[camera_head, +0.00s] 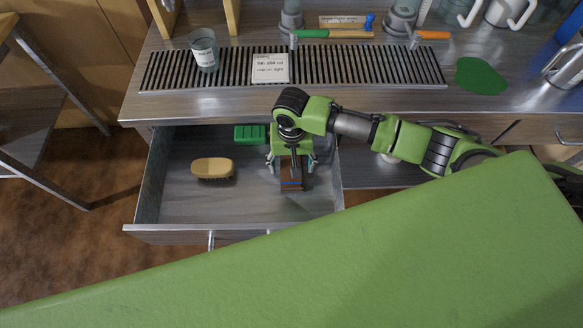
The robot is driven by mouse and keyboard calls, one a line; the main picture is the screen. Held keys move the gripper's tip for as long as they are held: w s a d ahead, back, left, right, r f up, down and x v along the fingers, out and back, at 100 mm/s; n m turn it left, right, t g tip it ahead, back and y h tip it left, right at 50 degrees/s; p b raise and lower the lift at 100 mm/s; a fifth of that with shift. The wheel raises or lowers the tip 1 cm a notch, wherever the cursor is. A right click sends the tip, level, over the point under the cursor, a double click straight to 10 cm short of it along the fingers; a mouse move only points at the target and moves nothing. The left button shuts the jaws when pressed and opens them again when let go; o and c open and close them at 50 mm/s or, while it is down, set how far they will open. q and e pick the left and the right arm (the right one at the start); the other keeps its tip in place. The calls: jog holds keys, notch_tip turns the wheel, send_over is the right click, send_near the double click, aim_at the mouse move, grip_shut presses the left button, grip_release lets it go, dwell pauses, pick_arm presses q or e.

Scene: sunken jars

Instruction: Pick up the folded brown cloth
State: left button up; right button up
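The folded brown cloth (291,185) with a blue stripe lies in the open drawer, in the right half. It is partly hidden under my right gripper. My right gripper (292,166) points down into the drawer over the cloth. Its two fingers are spread, one to each side of the cloth, with a gap showing. Whether the fingertips are level with the cloth or above it I cannot tell. My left gripper is not in view.
The open drawer (185,208) also holds a wooden brush (212,168) at left and a green block (250,134) at the back. Above it, the counter carries a slotted grate (350,66), a glass jar (204,50), a white card (270,68) and a green patch (481,75).

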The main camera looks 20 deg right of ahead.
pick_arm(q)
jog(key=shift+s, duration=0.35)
pick_arm(e)
jog(key=c, duration=1.2)
jog(key=shift+r, duration=0.1)
